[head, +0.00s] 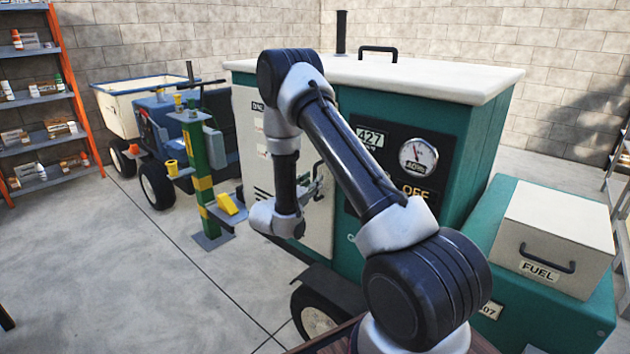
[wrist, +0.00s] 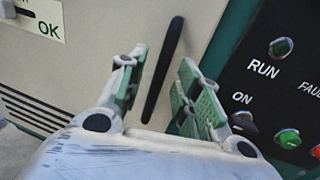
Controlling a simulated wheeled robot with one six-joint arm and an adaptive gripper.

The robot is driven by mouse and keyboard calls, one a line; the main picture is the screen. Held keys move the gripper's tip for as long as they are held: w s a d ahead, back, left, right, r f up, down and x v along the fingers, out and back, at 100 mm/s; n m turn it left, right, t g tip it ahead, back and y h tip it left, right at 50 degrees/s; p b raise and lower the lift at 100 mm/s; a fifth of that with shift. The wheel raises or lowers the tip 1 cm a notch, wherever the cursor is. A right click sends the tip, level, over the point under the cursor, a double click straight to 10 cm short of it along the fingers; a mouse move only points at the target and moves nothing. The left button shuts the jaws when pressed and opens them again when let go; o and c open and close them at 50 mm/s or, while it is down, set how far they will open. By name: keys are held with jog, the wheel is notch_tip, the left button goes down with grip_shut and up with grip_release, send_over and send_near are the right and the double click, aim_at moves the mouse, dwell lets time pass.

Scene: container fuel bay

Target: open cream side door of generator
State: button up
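The cream side door (head: 246,140) is on the generator's side, partly hidden behind my arm in the head view. It looks shut, flush with the teal body. In the wrist view the door (wrist: 100,55) fills the left and middle, with louvre slots at lower left. Its upright black bar handle (wrist: 166,62) is slightly tilted in that view. My gripper (wrist: 160,80) is open, its green-padded fingers on either side of the handle with gaps visible. How deep the handle sits between them is unclear. In the head view my gripper (head: 313,190) is small, in front of the door.
A control panel (wrist: 285,95) with buttons is right of the handle. A green and yellow post (head: 197,165) stands left of the door, near my wrist. A blue and cream cart (head: 128,105) stands behind it. Floor (head: 120,270) at left is clear. A fuel box (head: 555,235) is at right.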

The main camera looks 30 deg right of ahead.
jog(key=shift+x, duration=1.3)
jog(key=shift+c, duration=0.2)
grip_shut()
